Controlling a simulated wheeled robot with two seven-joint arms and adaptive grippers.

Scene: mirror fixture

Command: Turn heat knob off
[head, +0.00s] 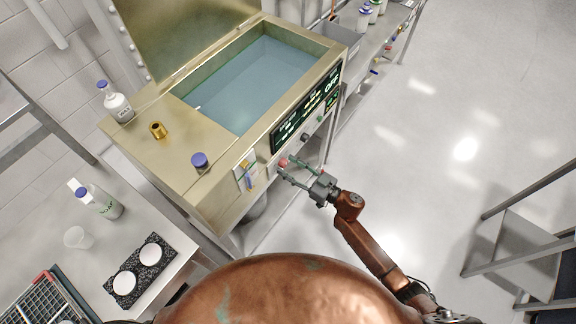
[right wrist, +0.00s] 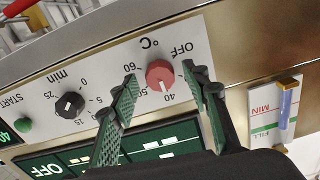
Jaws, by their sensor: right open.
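The heat knob is the red knob (right wrist: 160,75) marked °C, with OFF and temperature figures around it, on the bath's front panel in the right wrist view. Its white mark seems to be near the 40. In the head view the red knob (head: 283,163) is small at the panel's lower left. My right gripper (right wrist: 160,90) is open, with one finger on either side of the knob; I cannot tell whether they touch it. It also shows in the head view (head: 287,172) at the front panel. My left gripper is not in view.
A black minute knob (right wrist: 69,105) and a green START button (right wrist: 23,125) sit beside the red knob. A fill gauge (right wrist: 274,117) is on the other side. The water bath (head: 150,108) has its lid up.

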